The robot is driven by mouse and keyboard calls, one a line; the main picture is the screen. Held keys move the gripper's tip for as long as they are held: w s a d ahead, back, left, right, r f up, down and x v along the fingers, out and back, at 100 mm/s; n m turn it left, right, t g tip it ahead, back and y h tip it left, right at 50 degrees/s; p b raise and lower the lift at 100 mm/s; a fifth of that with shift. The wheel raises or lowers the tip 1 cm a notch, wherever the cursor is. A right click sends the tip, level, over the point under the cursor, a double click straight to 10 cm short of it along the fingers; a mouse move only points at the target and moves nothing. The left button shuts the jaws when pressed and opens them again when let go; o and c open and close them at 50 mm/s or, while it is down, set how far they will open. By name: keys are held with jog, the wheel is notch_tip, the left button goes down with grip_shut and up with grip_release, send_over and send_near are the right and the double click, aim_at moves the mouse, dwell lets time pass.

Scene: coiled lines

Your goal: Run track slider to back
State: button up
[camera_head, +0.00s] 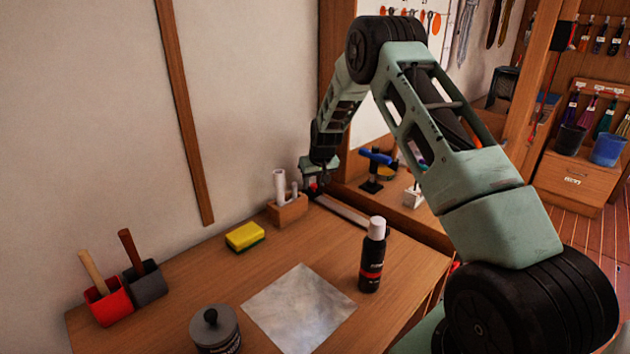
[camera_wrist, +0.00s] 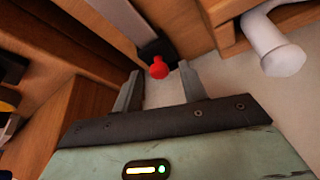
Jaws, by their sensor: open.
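The track slider is a black block with a red knob (camera_wrist: 159,68), centred between my fingertips in the wrist view. Its grey metal track (camera_wrist: 118,20) runs away from the block toward the top left there. In the head view the red knob (camera_head: 313,187) shows small at the far, wall-side end of the track (camera_head: 343,210), which lies along the right part of the wooden bench. My gripper (camera_wrist: 161,70) is open, with one finger on each side of the knob. Whether a finger touches the knob cannot be told. In the head view my gripper (camera_head: 318,177) is right above that end.
A wooden holder (camera_head: 288,212) with white cylinders stands close left of the track; a white cylinder (camera_wrist: 275,50) shows at the right in the wrist view. A black bottle (camera_head: 372,262) stands near the track's front end. A yellow sponge (camera_head: 245,237) and grey sheet (camera_head: 299,308) lie further left.

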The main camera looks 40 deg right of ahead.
jog(key=b+v, duration=0.2)
jog(key=v, duration=1.5)
jog(key=shift+r+b, duration=0.2)
jog(key=shift+b, duration=0.2)
